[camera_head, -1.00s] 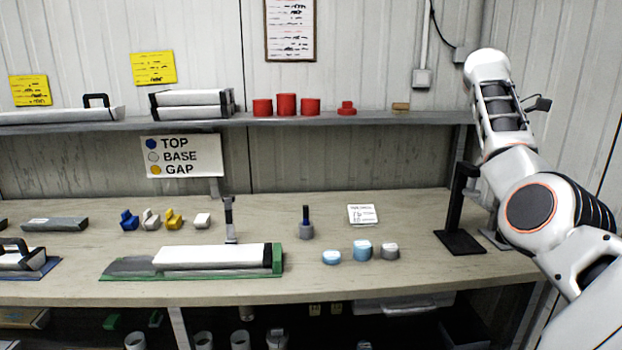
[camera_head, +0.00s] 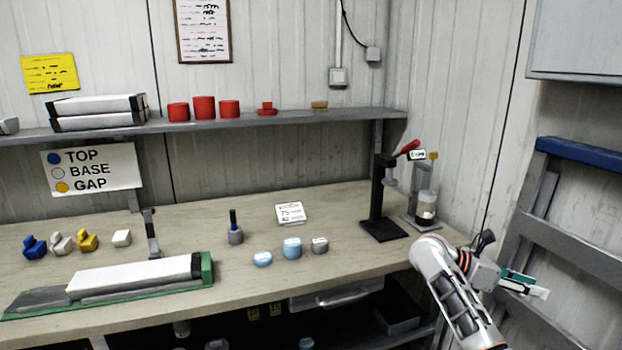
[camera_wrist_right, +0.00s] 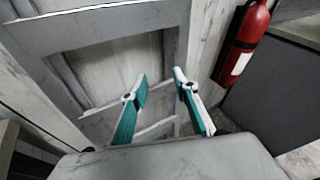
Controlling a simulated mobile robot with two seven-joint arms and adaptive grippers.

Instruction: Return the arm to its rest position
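My right arm comes in at the lower right of the head view. Its gripper (camera_head: 524,284) points right, past the right end of the workbench (camera_head: 330,262) and in front of a grey metal frame. In the right wrist view the two teal-and-white fingers of the right gripper (camera_wrist_right: 160,92) are spread apart, with nothing between them. The gripper is clear of the bench and of everything on it. My left gripper shows in neither view.
A grey metal rack (camera_head: 560,240) stands close behind the right gripper. A red fire extinguisher (camera_wrist_right: 243,45) hangs right of the fingers in the wrist view. A black press stand (camera_head: 380,205) stands at the bench's right end. A white core liner (camera_head: 135,272) lies on the bench.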

